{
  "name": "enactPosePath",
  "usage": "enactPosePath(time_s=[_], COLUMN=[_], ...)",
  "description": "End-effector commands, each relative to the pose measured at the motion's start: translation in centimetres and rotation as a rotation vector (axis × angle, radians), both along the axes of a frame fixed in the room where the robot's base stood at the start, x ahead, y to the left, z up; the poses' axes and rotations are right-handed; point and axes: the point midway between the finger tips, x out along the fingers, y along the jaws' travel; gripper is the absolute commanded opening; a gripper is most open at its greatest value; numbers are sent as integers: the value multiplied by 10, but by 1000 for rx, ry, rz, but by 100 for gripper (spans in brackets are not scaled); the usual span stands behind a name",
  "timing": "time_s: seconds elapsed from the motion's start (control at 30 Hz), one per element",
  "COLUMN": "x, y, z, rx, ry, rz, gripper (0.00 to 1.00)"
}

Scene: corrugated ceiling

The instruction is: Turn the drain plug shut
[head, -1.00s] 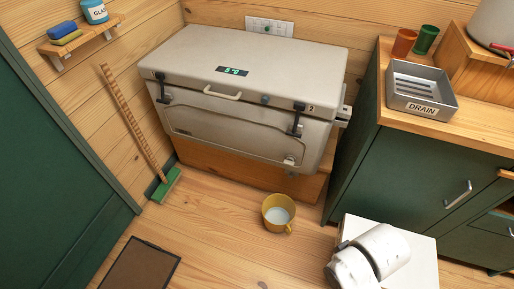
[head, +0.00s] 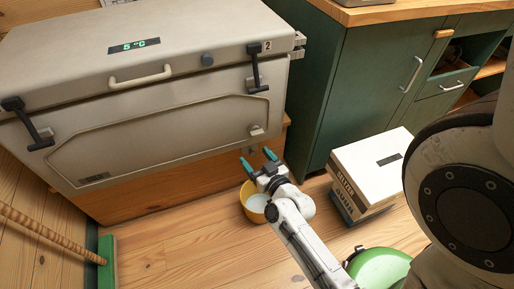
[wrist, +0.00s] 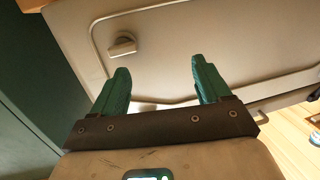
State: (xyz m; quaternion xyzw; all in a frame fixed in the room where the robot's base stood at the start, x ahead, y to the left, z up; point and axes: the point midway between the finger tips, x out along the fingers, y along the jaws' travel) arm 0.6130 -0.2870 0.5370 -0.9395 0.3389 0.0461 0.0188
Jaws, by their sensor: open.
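The drain plug (head: 257,130) is a small pale knob low on the right of the front of a grey cooler (head: 150,128). It also shows in the wrist view (wrist: 122,44), with a short bar-like handle, above and left of the space between my fingers. My gripper (head: 256,158) has two teal fingers spread apart with nothing between them. In the head view it is just below the plug and does not visibly touch it. In the wrist view the fingers of my gripper (wrist: 160,72) point toward the cooler's front panel.
A white-topped box (head: 372,165) stands to the right. A green cabinet (head: 345,90) is close on the cooler's right. A green broom (head: 107,262) is at lower left.

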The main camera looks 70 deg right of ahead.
Motion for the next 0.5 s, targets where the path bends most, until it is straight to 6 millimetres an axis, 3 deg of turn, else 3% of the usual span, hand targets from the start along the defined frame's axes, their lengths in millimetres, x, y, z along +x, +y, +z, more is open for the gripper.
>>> enactPosePath(time_s=[0.03,0.23,0.5], x=[-11,-31,-9], y=[-11,-30,-58], z=[-13,-17,-14], rx=[-21,-71,-76], ry=[-23,-66,-71], rz=[-57,-170,-177], gripper=[77,77,77])
